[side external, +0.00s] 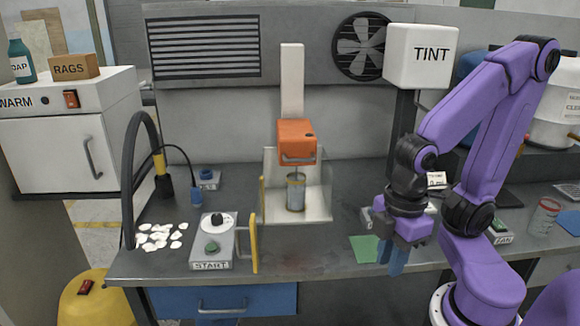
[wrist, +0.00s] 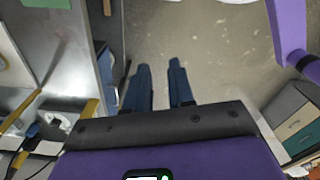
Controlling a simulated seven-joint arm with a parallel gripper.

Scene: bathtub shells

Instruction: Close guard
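An orange-headed machine (side external: 297,139) stands at the back middle of the bench, above a grey metal can (side external: 296,192). Pale, partly see-through guard panels (side external: 318,205) stand around the can. One yellow upright edge (side external: 262,200) is at the left of this enclosure. A yellow upright handle (side external: 253,248) stands nearer the front, beside the START box; I cannot tell how it joins the guard. The front of the enclosure looks open. My gripper (side external: 390,262) is well to the right, pointing down at the bench's front edge. Its blue fingers (wrist: 159,85) are apart and empty.
The START box (side external: 211,255) with a green button is left of the guard. White scraps (side external: 158,236) and a dark hose (side external: 130,180) lie further left. A green sheet (side external: 365,249) lies beside my gripper. The bench front between guard and gripper is mostly clear.

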